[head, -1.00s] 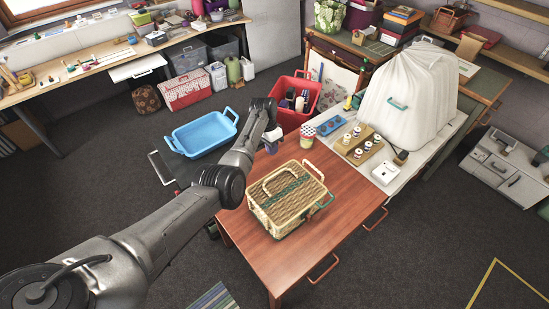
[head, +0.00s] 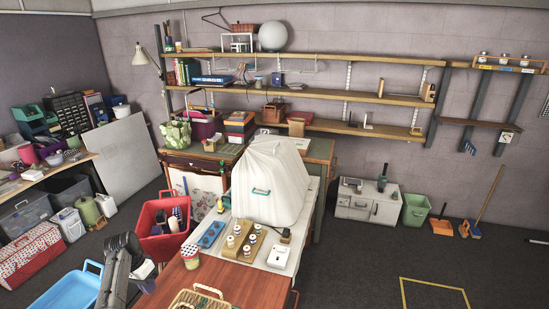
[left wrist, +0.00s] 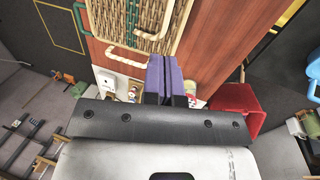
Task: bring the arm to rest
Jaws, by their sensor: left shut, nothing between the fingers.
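My left gripper (head: 143,271) is at the lower left of the head view, beside the wooden table (head: 245,278), with its fingertips not clear there. In the left wrist view its two purple-padded fingers (left wrist: 165,78) are together with nothing between them. The wicker sewing basket (head: 200,299) is cut off by the bottom edge of the head view. In the left wrist view the basket (left wrist: 130,20) lies beyond the fingertips, apart from them as far as I can tell. My right gripper is in neither view.
A red tub (head: 158,246) and a blue tub (head: 68,292) stand near my left arm. A white covered bundle (head: 268,190) and a wooden spool rack (head: 240,252) are on the tables. A green bin (head: 415,209) stands by the wall. Open floor lies at right.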

